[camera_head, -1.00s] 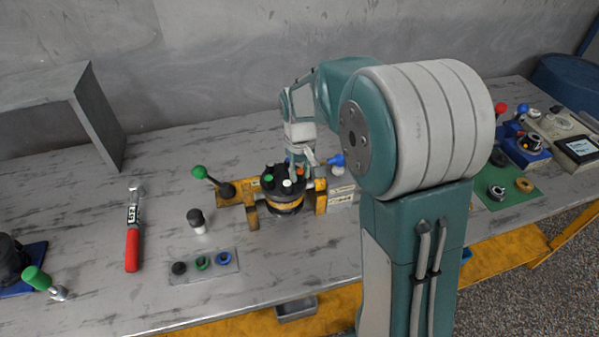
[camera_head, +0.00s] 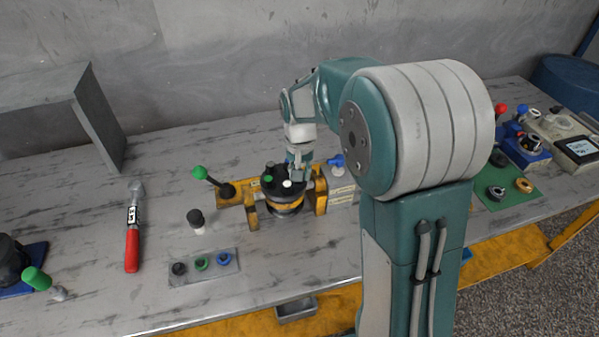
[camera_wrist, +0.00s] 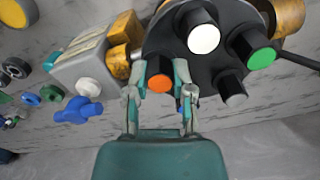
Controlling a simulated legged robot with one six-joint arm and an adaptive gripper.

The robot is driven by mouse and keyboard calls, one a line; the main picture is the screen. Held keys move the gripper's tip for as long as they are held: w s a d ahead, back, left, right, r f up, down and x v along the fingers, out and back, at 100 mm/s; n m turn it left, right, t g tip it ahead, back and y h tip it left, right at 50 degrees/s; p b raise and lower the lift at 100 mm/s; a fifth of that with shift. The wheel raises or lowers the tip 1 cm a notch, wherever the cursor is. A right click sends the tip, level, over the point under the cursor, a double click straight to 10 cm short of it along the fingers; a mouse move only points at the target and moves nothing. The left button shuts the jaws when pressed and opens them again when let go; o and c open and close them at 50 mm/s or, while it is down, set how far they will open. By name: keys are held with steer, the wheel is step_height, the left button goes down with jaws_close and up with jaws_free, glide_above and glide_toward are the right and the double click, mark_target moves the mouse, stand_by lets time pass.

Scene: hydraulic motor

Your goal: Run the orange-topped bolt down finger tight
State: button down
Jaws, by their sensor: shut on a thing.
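The orange-topped bolt (camera_wrist: 160,82) stands in the black round motor cover (camera_wrist: 160,45) in the wrist view. My gripper (camera_wrist: 158,90) has one finger on each side of its head and is shut on it. In the head view my gripper (camera_head: 298,172) reaches down onto the motor (camera_head: 284,207), and the orange top is hidden there. White-topped (camera_wrist: 203,38) and green-topped (camera_wrist: 262,57) bolts stand close by on the cover. How deep the orange-topped bolt sits cannot be told.
A yellow fixture (camera_head: 320,196) holds the motor. A green-knobbed lever (camera_head: 200,173) stands left of it, and a blue-handled part (camera_head: 336,160) right. A red-handled wrench (camera_head: 132,240) and a tray of rings (camera_head: 203,266) lie on the bench to the left.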

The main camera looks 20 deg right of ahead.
steer(key=shift+s+f+m, duration=0.15)
steer(key=shift+m, duration=1.25)
steer(key=m, duration=0.3)
steer(key=c, duration=0.7)
jaws_free()
steer(key=shift+r, duration=0.2)
steer(key=shift+r, duration=2.2)
steer(key=shift+w, duration=0.2)
